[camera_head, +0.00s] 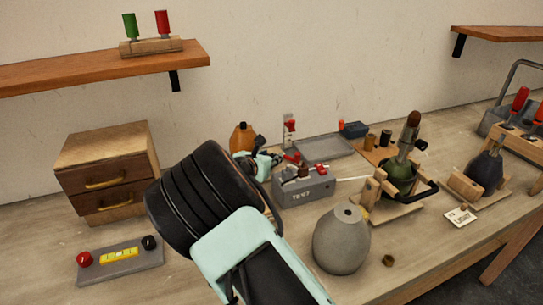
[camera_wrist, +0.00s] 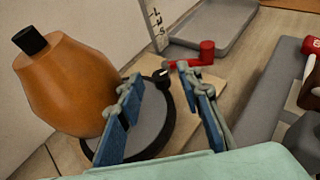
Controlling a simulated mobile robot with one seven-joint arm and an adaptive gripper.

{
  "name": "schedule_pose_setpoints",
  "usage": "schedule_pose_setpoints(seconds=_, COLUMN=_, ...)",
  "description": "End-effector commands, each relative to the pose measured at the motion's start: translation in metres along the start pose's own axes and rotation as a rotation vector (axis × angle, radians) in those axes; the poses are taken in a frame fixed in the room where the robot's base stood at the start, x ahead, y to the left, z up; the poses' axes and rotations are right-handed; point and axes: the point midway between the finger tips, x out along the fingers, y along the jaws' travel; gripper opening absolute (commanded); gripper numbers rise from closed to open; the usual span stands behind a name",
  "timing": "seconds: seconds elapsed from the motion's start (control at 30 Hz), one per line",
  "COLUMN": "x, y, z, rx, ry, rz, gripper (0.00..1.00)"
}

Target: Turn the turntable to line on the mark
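In the wrist view, a round grey disc with a black rim (camera_wrist: 154,128), which looks like the turntable, lies on a pale wooden board. A small black knob with a light mark (camera_wrist: 161,76) sits at its far rim. My gripper (camera_wrist: 167,90) is open, its blue-padded fingers apart over the disc, one on each side of the knob. I cannot tell whether they touch anything. In the head view my gripper (camera_head: 272,160) is beyond my dark wrist, which hides the turntable. An upright scale with dark letters (camera_wrist: 155,22) stands behind the disc.
A red handle (camera_wrist: 195,56) lies just beyond the fingers. A grey tester box (camera_head: 303,187) is on the right. A grey vase (camera_head: 341,240) stands nearer the front.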

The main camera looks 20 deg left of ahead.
Motion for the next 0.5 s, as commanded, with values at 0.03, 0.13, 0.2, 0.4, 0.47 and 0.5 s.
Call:
schedule_pose_setpoints(seconds=0.03, x=0.0050, y=-0.0001, z=0.0001, rx=-0.001, ry=-0.001, rz=-0.001, gripper=0.33)
schedule_pose_setpoints(seconds=0.13, x=0.0105, y=-0.0002, z=0.0001, rx=-0.001, ry=0.000, rz=0.000, gripper=0.33)
schedule_pose_setpoints(seconds=0.2, x=0.0122, y=0.0000, z=0.0001, rx=0.000, ry=0.000, rz=0.001, gripper=0.33)
schedule_pose_setpoints(seconds=0.4, x=0.0125, y=0.0001, z=-0.0001, rx=0.000, ry=0.000, rz=0.001, gripper=0.33)
schedule_pose_setpoints(seconds=0.47, x=0.0124, y=0.0001, z=-0.0001, rx=0.000, ry=0.000, rz=0.001, gripper=0.31)
schedule_pose_setpoints(seconds=0.5, x=0.0124, y=0.0001, z=-0.0002, rx=0.000, ry=0.000, rz=0.001, gripper=0.26)
